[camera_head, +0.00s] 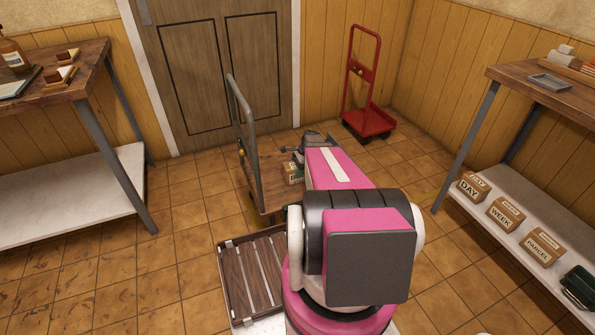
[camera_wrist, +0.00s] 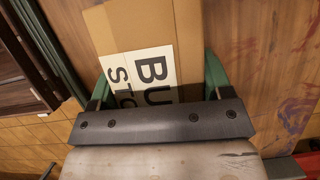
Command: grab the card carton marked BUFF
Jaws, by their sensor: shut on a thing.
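The brown card carton (camera_wrist: 140,30) fills the upper middle of the wrist view. Its white label shows "BU" and "ST", with the rest hidden behind my gripper's dark bar. My gripper (camera_wrist: 160,82) has a green finger on each side of the carton and is shut on it. In the head view the carton (camera_head: 292,173) shows in part at the wooden deck of the cart (camera_head: 268,190), left of my pink arm. I cannot tell whether it rests on the deck or is just above it. My gripper (camera_head: 297,153) is partly hidden by my arm there.
A shelf (camera_head: 540,210) at right holds cartons marked DAY (camera_head: 472,187), WEEK (camera_head: 505,213) and PARCEL (camera_head: 542,246). A red hand truck (camera_head: 368,120) stands at the back wall. A workbench (camera_head: 85,72) is at left.

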